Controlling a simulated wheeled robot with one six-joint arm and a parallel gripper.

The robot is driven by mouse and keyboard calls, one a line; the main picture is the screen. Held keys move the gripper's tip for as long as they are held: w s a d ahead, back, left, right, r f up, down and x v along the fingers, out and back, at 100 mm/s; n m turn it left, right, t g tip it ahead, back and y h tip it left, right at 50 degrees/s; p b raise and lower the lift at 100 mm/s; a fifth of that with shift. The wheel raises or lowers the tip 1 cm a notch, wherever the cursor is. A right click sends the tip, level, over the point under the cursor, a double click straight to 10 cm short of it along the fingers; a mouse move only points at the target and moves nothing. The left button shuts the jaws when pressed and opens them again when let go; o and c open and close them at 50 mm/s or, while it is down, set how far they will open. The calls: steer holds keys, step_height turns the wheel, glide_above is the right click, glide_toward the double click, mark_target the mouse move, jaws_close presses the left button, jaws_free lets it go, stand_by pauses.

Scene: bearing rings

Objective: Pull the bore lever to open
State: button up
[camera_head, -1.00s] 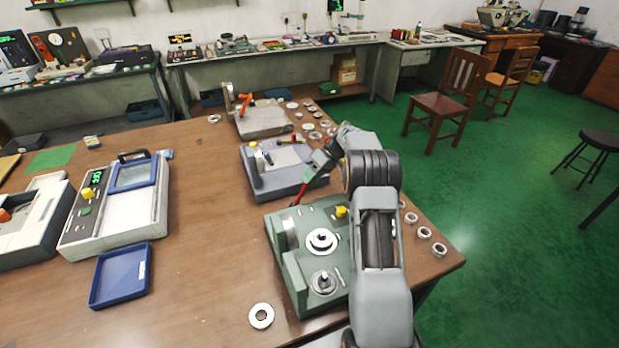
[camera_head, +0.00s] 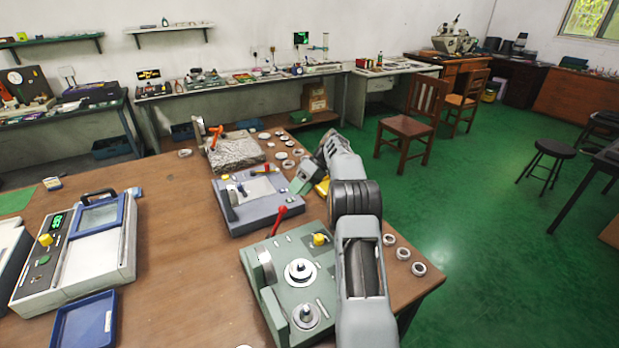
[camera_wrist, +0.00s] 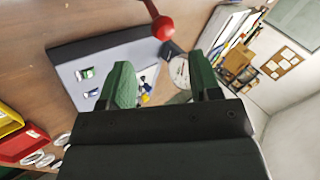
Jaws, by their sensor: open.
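The lever, with a red shaft and red ball knob (camera_head: 282,210), rises from the back of the green bore fixture (camera_head: 285,262), leaning slightly right. My gripper (camera_wrist: 163,75) is open, its two green fingers apart with nothing between them. In the wrist view, the red ball (camera_wrist: 162,28) is above the fingertips in the picture, clear of both. In the head view, my gripper's end is beyond and right of the knob, and the arm hides the fixture's right side. Fingertips are hard to make out there.
A blue-grey fixture (camera_head: 245,208) stands just behind the green one, near my gripper. A granite-like block (camera_head: 235,152) is farther back. Several metal rings (camera_head: 402,254) lie along the table's right edge. A white-grey tester (camera_head: 85,250) and blue tray (camera_head: 84,325) are left.

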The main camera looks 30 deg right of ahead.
steer(key=shift+p+v, duration=0.6)
steer(key=shift+v, duration=2.35)
